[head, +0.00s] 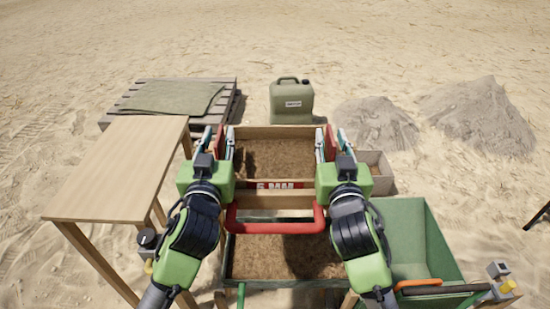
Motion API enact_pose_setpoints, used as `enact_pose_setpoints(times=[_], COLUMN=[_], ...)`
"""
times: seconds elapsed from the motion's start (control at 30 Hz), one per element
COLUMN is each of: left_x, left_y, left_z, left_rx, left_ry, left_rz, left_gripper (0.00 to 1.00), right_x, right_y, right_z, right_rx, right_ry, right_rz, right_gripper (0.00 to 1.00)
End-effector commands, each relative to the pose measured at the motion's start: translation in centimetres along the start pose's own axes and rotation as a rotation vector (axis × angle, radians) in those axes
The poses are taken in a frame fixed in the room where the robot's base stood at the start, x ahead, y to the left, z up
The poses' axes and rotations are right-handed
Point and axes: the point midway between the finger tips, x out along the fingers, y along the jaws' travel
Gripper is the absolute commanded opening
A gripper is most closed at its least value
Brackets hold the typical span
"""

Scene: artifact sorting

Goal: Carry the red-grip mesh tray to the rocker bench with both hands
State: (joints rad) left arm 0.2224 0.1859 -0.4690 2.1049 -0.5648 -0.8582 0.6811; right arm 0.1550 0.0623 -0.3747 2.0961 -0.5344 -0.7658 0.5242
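The mesh tray (275,132) has a light wooden frame, a red grip at each side and a red label on its near side. It lies level in front of me, centred between my arms. Brown soil shows inside its frame; I cannot tell whether it lies in the tray or shows through the mesh. My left gripper (218,142) has its fingers on the left red grip. My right gripper (331,143) has its fingers on the right red grip. A frame with a red U-shaped handle (275,227) and soil inside, possibly the rocker bench, is nearer me.
A wooden table (120,170) stands at the left. Behind are a pallet with a folded cloth (172,97), an olive jerrycan (291,103) and two sand heaps (478,115). A green bin (415,240) is at the right. Open sand lies beyond.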

Motion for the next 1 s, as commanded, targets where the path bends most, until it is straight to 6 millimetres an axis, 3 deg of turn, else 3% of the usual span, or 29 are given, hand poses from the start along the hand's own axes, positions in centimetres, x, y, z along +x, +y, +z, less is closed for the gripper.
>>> enact_pose_setpoints(times=[0.37, 0.47, 1.0], left_x=[0.43, 0.42, 0.4], left_y=[0.02, 0.02, 0.01], left_z=[-0.02, -0.02, -0.72], left_rx=[-0.001, -0.001, -0.001], left_ry=[0.0, 0.0, 0.002], left_rz=[0.001, 0.001, 0.001], left_gripper=[0.26, 0.0, 0.0], right_x=[0.44, 0.43, 0.41], right_y=[0.01, 0.0, 0.0], right_z=[-0.02, -0.02, -0.73], right_rx=[0.001, 0.001, 0.001], right_ry=[0.0, 0.0, 0.003], right_rz=[0.0, 0.0, 0.0], right_gripper=[0.26, 0.0, 0.0])
